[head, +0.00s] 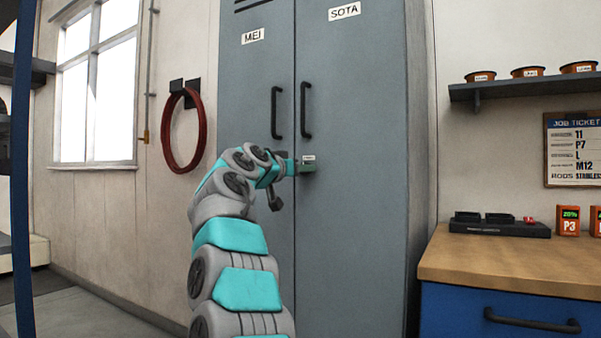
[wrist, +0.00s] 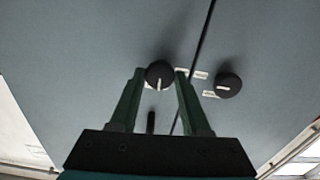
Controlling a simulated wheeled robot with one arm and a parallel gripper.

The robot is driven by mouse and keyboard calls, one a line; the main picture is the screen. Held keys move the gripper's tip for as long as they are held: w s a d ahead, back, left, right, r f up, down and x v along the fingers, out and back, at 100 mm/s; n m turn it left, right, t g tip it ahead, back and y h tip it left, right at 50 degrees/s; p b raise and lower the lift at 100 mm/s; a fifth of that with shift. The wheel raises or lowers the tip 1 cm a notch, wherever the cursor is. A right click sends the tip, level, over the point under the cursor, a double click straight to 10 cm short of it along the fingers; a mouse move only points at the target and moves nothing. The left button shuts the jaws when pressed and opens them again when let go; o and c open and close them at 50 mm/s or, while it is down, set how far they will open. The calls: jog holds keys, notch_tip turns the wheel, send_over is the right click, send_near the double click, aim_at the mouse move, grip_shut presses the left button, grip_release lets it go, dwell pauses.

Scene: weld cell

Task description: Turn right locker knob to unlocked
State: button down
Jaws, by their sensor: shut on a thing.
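The right locker door (head: 350,230), labelled SOTA, is closed in the head view. My gripper (head: 306,166) is at this door, just right of the seam and below the handles. In the wrist view my gripper (wrist: 160,78) is shut on a round black knob (wrist: 159,72), the right locker's. Its white pointer line points nearly straight down in that picture. Small white labels beside it are partly hidden by the fingers. The head view does not show this knob clearly behind the gripper.
The left locker's knob (wrist: 228,85) is across the seam in the wrist view, its pointer to the left. Two door handles (head: 305,110) are above my gripper. A red hose ring (head: 185,130) hangs on the left wall. A workbench (head: 510,265) stands to the right.

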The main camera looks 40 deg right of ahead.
jog(key=shift+n+p, duration=4.1)
jog(key=shift+n, duration=4.4)
jog(key=shift+c, duration=1.9)
grip_release()
jog(key=shift+a, duration=0.15)
jog(key=b+v, duration=0.1)
jog(key=v, duration=0.6)
jog(key=shift+a, duration=0.3)
